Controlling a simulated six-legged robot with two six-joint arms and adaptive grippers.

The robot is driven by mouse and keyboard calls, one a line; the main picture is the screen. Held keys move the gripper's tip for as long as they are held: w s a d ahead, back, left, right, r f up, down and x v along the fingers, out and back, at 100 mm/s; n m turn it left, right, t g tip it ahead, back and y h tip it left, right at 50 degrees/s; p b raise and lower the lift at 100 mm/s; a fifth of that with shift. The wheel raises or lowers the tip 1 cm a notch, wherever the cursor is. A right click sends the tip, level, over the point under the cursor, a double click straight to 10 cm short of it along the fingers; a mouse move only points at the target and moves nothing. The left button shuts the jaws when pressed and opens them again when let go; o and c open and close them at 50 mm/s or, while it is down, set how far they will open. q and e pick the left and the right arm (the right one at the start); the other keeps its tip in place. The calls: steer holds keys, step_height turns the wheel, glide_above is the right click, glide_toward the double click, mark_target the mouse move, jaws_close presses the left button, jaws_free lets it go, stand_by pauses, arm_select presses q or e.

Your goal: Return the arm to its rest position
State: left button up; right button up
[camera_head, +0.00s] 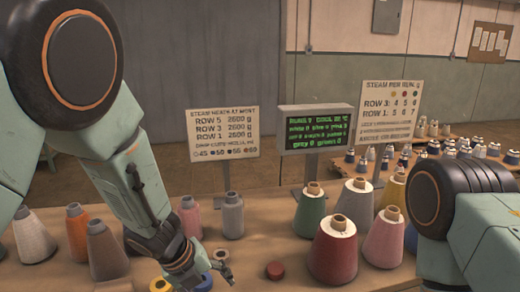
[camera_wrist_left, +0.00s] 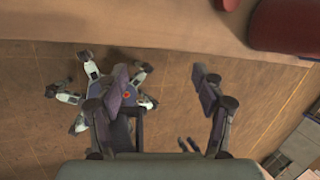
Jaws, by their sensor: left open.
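My left arm comes down from the upper left in the head view. Its gripper (camera_head: 208,270) is low over the front of the table (camera_head: 262,250), among cones and small round pieces. In the left wrist view the two fingers (camera_wrist_left: 172,80) stand apart with nothing between them, above the tiled floor in the picture. My right arm shows only as a dark and green link at the right edge of the head view; its gripper is out of the picture.
Near the left gripper are a grey cone (camera_head: 107,252), pink cone (camera_head: 190,216), red disc (camera_head: 275,270) and large red cone (camera_head: 334,250).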

arm_select(q)
steer(key=s+a+f+n+g+y+b, duration=0.1)
steer(key=s+a+f+n+b, duration=0.3)
steer(key=s+f+n, duration=0.8)
steer(key=s+a+f+n+g+y+b, duration=0.1)
steer(key=s+a+f+n+b, duration=0.3)
steer(key=s+n, duration=1.4)
steer(key=a+f+n+y, duration=0.1)
steer(key=a+f, duration=0.3)
steer(key=f, duration=0.4)
steer(key=shift+s+a+f+g+y, duration=0.2)
steer(key=shift+s+g+y, duration=0.1)
steer(key=shift+s, duration=0.1)
